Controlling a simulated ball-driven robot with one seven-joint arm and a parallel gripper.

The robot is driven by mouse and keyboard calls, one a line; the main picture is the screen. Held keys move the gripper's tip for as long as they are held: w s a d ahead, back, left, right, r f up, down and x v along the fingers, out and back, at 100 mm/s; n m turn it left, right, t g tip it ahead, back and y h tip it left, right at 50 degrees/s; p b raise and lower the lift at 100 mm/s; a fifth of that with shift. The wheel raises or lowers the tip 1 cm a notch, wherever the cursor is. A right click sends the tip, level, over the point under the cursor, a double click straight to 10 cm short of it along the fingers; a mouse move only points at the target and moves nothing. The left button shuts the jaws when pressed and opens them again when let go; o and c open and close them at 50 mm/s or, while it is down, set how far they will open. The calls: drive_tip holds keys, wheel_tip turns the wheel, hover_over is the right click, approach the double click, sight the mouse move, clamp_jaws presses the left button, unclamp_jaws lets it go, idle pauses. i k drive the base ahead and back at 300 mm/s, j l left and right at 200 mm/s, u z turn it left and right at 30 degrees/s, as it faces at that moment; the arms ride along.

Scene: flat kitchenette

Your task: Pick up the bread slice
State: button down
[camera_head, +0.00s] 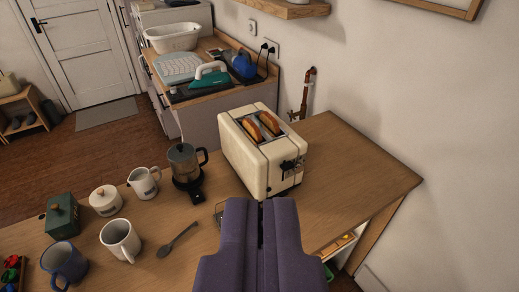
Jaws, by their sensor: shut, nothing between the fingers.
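Two bread slices stick up out of the slots of the cream toaster (246,160). The left bread slice (252,130) and the right bread slice (270,122) stand upright side by side, with only their top edges showing. The toaster stands on the wooden counter. My purple gripper (261,203) is at the bottom middle of the view, its two fingers together and empty. In the picture it lies below the toaster and apart from the slices. The lower parts of the slices are hidden inside the toaster.
Left of the toaster on the counter (340,160) are a dark coffee pot (183,160), a white jug (143,183), a sugar bowl (105,201), a green box (62,216), two mugs and a spoon (177,240). The counter right of the toaster is clear, with a wall beyond.

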sight(249, 127)
drive_tip(key=k+j, duration=0.15)
drive_tip(key=k, duration=0.15)
drive_tip(key=k+j, duration=0.1)
drive_tip(key=k, duration=0.2)
drive_tip(key=k+j+z, duration=0.1)
drive_tip(key=j, duration=0.3)
drive_tip(key=j+z, duration=0.2)
drive_tip(key=j, duration=0.3)
drive_tip(key=j+z, duration=0.2)
drive_tip(key=j, duration=0.3)
drive_tip(key=l+u, duration=0.15)
drive_tip(key=u, duration=0.55)
drive_tip(key=i+l+u, duration=0.25)
drive_tip(key=l, duration=0.3)
drive_tip(key=i+l+u, duration=0.3)
drive_tip(key=l, duration=0.4)
drive_tip(key=i+l+u, duration=0.25)
drive_tip(key=l, duration=0.45)
drive_tip(key=i+l, duration=0.1)
drive_tip(key=l, duration=0.25)
drive_tip(key=i+l, duration=0.15)
drive_tip(key=l, duration=0.2)
drive_tip(key=i+l, duration=0.1)
drive_tip(key=l, duration=0.25)
drive_tip(key=i+l, duration=0.1)
drive_tip(key=l, duration=0.2)
